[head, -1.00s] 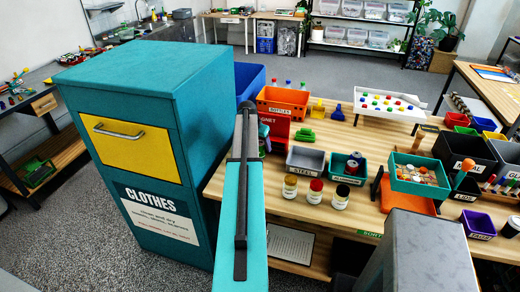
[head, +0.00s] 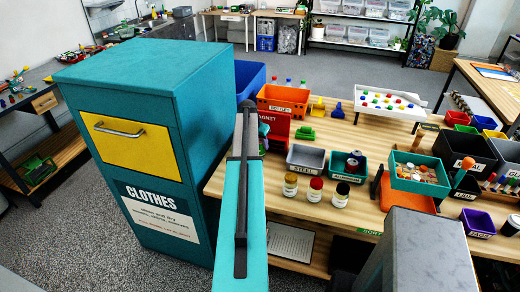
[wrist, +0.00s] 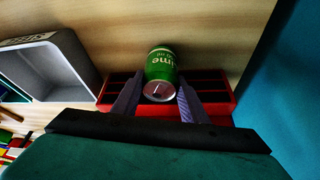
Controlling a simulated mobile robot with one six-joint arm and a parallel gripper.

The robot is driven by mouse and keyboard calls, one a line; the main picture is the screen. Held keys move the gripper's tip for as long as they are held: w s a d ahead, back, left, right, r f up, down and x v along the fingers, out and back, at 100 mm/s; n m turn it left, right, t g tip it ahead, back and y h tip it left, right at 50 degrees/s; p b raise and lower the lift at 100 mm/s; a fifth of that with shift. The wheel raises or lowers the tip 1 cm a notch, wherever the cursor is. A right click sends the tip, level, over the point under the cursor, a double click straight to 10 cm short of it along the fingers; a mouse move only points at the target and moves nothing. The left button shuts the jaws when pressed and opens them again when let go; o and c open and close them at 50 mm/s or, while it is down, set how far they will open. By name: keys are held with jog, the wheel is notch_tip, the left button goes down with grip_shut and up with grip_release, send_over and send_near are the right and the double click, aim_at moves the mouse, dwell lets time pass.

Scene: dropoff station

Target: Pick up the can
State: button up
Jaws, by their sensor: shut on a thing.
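A green can (wrist: 161,66) with white lettering shows in the wrist view, its metal top with the pull tab facing the camera. My gripper (wrist: 159,84) has one dark finger on each side of the can and is shut on it. A red holder with dark slots (wrist: 207,98) lies behind the fingers, below the can in the picture. I cannot tell whether the can touches the table or the holder. In the head view my arm hides most of the gripper, and I cannot make out the can.
The grey steel bin (head: 305,158) stands right of my arm on the wooden table, with the aluminium bin (head: 347,167) beside it. Several small jars (head: 316,190) stand in front. The tall teal clothes bin (head: 150,150) is close on the left. An orange bottles bin (head: 283,98) stands behind.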

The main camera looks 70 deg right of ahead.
jog(key=shift+r, duration=0.1)
jog(key=shift+r+b, duration=1.2)
jog(key=shift+r, duration=0.4)
jog(key=w+a+r+b, duration=0.1)
jog(key=w+a+b, duration=0.4)
jog(key=a, duration=0.8)
jog(key=w, duration=0.3)
jog(key=shift+w+a+r, duration=0.2)
jog(key=shift+a+r, duration=0.1)
jog(key=shift+a, duration=0.05)
jog(key=shift+s+a, duration=0.1)
